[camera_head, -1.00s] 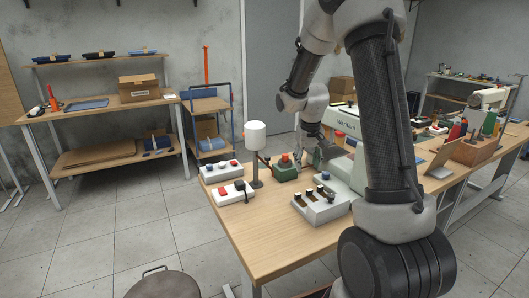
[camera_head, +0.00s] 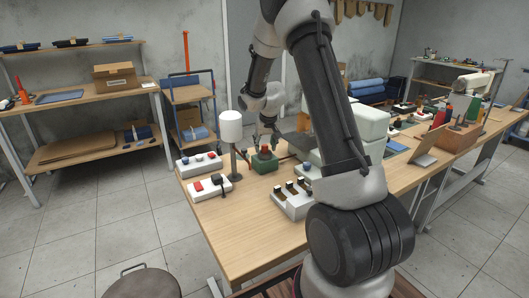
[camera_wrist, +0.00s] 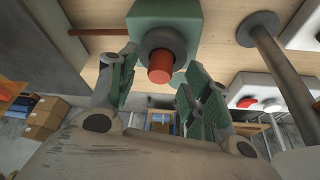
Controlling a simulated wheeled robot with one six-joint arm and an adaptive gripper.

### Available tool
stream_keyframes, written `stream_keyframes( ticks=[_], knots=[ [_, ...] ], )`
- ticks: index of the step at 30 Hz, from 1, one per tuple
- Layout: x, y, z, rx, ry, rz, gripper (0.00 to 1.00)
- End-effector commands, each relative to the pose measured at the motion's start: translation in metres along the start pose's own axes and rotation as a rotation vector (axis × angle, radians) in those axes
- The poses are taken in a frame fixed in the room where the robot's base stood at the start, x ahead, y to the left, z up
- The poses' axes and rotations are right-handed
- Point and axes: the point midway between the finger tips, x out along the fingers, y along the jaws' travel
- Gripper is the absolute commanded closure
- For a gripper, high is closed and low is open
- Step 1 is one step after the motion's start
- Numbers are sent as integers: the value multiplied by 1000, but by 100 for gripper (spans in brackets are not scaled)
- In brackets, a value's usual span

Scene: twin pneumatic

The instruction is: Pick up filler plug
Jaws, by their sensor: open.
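The filler plug, seen as a red cap (camera_head: 265,149), sits on a small green block (camera_head: 264,163) on the wooden table. In the wrist view the red cap (camera_wrist: 160,68) stands in a dark grey round collar on the green block (camera_wrist: 184,18). My gripper (camera_head: 262,137) is just above the block with its fingers pointing down. In the wrist view the open green-padded fingers of my gripper (camera_wrist: 158,84) lie on either side of the red cap, with visible gaps. The gripper is empty.
A white cylinder on a dark post (camera_head: 230,128) stands close on the left. The table's front left is clear.

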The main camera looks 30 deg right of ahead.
Motion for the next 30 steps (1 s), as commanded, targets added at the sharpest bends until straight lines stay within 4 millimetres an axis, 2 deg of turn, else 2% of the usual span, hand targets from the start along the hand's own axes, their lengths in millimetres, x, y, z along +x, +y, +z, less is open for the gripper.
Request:
stream_keyframes(
  ticks=[3, 8, 11, 16, 25, 30],
  knots=[
    [7, 0, 0, 0, 0, 0, 51],
    [6, 0, 0, 0, 1, 0, 51],
    [6, 0, 0, 0, 1, 0, 66],
    [6, 0, 0, 0, 0, 0, 97],
    [5, 0, -1, 0, 1, 0, 97],
    [-16, 0, -11, 0, 6, 0, 97]
  ],
)
